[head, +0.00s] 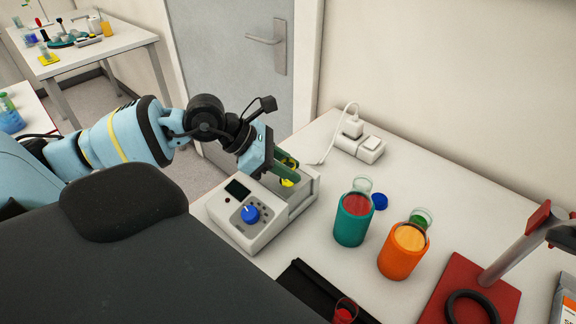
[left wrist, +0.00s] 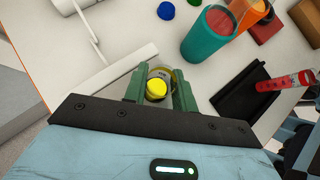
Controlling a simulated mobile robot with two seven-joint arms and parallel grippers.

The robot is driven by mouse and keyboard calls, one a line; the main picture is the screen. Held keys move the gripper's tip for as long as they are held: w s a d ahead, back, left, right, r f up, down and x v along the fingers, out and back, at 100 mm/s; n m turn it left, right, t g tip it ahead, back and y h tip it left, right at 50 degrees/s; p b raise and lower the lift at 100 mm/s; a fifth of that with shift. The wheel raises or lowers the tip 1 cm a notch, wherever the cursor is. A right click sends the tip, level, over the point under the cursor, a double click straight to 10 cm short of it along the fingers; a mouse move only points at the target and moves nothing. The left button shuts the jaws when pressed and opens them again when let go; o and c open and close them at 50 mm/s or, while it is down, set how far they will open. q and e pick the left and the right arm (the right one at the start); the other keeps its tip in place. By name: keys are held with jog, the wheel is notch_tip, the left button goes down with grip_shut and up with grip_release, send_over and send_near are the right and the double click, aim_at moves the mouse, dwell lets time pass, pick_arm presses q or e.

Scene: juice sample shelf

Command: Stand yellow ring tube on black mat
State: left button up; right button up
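The yellow ring tube (head: 288,182) is at the white device in the head view, mostly hidden by my left gripper (head: 287,168). In the left wrist view, its clear rim and yellow part (left wrist: 156,89) lie between the two green fingers of my left gripper (left wrist: 160,88). The fingers are close on both sides, but I cannot tell whether they touch it. The black mat (head: 305,287) lies at the table's near edge; it also shows in the left wrist view (left wrist: 235,98). A red-filled tube (left wrist: 284,82) is at the mat. My right gripper is not seen.
The white device (head: 262,230) has a blue knob. A teal-sleeved bottle (head: 352,226) and an orange-sleeved bottle (head: 400,258) stand right of it. A blue cap (head: 379,201) lies behind. A red-based stand (head: 445,285) is at the right. A power strip (head: 358,145) is at the back.

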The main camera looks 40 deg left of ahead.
aim_at(288, 161)
pick_arm(q)
grip_shut()
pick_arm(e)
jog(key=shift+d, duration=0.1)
pick_arm(q)
jog(key=shift+r, duration=0.2)
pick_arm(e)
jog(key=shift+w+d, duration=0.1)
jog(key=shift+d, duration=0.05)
pick_arm(q)
jog(key=shift+r, duration=0.4)
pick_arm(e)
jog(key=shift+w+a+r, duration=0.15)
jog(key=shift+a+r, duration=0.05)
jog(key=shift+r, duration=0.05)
pick_arm(q)
jog(key=shift+r, duration=0.15)
jog(key=shift+r+p, duration=0.45)
jog(key=shift+r, duration=0.4)
jog(key=shift+r+p, duration=0.3)
jog(key=shift+r, duration=1.55)
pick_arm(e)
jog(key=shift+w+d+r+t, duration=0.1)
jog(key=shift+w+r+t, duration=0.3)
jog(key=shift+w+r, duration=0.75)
